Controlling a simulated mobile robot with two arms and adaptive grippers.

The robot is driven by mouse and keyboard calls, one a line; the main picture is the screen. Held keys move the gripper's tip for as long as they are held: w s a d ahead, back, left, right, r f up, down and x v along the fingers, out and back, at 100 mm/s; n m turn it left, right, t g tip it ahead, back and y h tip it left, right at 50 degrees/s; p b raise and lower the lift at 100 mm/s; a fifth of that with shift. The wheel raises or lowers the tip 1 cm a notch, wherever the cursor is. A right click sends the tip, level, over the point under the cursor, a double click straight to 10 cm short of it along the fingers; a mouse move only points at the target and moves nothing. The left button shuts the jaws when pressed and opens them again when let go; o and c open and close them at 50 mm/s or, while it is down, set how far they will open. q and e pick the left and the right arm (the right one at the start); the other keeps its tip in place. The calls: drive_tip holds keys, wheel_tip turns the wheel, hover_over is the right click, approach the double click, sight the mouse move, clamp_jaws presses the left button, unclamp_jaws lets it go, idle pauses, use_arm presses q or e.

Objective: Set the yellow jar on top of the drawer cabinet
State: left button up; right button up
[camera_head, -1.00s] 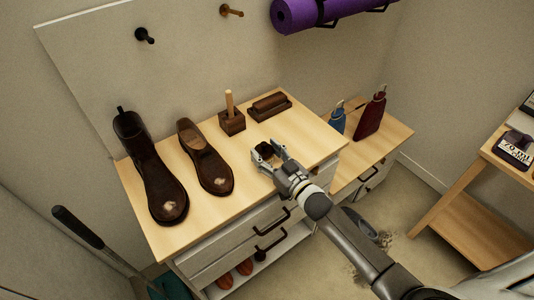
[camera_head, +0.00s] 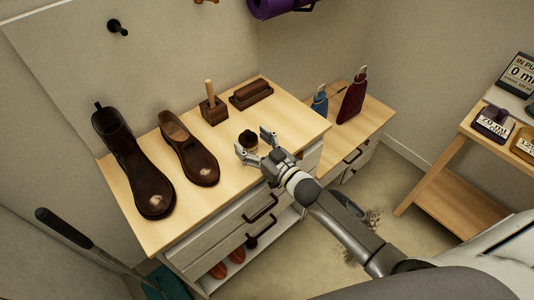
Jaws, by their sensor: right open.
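A jar with an amber-yellow body and white label (camera_head: 524,146) stands on the wooden table at the right edge, partly cut off. The drawer cabinet (camera_head: 225,232) has a light wood top and white drawers with dark handles. My right gripper (camera_head: 254,142) is open just above the front right part of its top. My left gripper is not in view.
Brown shoes (camera_head: 190,150), a wooden block with a peg (camera_head: 213,110) and a brush (camera_head: 251,93) stand on the cabinet. A lower cabinet holds blue (camera_head: 320,103) and red (camera_head: 351,98) bottles. A dark jar (camera_head: 493,124) stands on the right table (camera_head: 455,200).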

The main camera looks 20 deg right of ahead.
drive_tip(key=v, duration=1.1)
drive_tip(key=s+d+f+m+g+h, duration=0.1)
drive_tip(key=s+d+f+g+h, duration=0.3)
drive_tip(key=f, duration=0.7)
drive_tip(key=s+f+g, duration=0.1)
drive_tip(key=s+f, duration=0.4)
drive_tip(key=f, duration=0.6)
drive_tip(key=s+d+f+m+g+h, duration=0.1)
drive_tip(key=s+d+f+g, duration=0.3)
drive_tip(key=f, duration=0.8)
drive_tip(key=s+a+f+g, duration=0.1)
drive_tip(key=s+f, duration=0.3)
drive_tip(key=s, duration=0.5)
drive_tip(key=s+a+f+g, duration=0.2)
drive_tip(key=s+f, duration=0.3)
drive_tip(key=s, duration=0.4)
drive_tip(key=s+a+f+g+h, duration=0.1)
drive_tip(key=s+f+g, duration=0.3)
drive_tip(key=s, duration=0.5)
drive_tip(key=shift+s+a+f+b, duration=0.3)
drive_tip(key=shift+s+a+b, duration=0.15)
drive_tip(key=shift+a, duration=0.1)
